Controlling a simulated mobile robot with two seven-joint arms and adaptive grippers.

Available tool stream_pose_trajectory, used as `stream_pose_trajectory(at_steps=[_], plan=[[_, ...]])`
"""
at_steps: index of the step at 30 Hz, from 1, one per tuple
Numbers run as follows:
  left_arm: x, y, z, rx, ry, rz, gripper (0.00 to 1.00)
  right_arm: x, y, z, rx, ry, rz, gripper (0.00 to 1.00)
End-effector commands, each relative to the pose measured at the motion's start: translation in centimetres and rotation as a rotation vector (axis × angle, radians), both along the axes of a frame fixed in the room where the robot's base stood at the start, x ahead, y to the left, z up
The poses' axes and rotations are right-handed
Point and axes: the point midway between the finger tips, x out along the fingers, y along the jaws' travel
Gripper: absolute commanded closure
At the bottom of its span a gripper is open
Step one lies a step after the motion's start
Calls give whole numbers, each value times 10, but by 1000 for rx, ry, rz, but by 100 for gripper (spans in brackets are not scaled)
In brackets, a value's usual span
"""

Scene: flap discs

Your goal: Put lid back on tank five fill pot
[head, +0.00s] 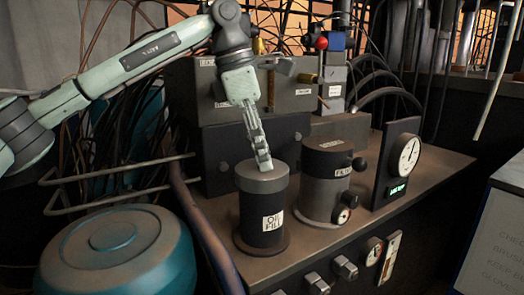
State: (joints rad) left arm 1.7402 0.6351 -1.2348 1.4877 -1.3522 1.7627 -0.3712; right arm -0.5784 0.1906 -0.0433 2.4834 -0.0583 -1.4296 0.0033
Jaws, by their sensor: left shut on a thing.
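A dark cylindrical pot (261,214) with a white label that reads "OIL FILL" stands upright on the bench in the head view. A grey round lid (262,183) caps its top; I cannot tell whether it is fully seated. My left gripper (264,163) reaches down from above with its fingers at the middle of the lid's top. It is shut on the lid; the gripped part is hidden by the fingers. My right gripper is out of view.
A second dark pot (323,187) with a small gauge stands close to the right. A dial panel (400,160) is farther right. Grey boxes (230,148) stand behind. A teal drum (115,250) and a wire rack (110,172) lie left. Some bench top (420,180) is bare.

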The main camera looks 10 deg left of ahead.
Motion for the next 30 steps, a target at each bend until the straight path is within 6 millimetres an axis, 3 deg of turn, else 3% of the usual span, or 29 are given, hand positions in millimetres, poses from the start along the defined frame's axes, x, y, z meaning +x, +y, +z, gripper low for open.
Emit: stream_pose_trajectory(at_steps=[30], plan=[[0,0,-21,-1,0,0,100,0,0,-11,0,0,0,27]])
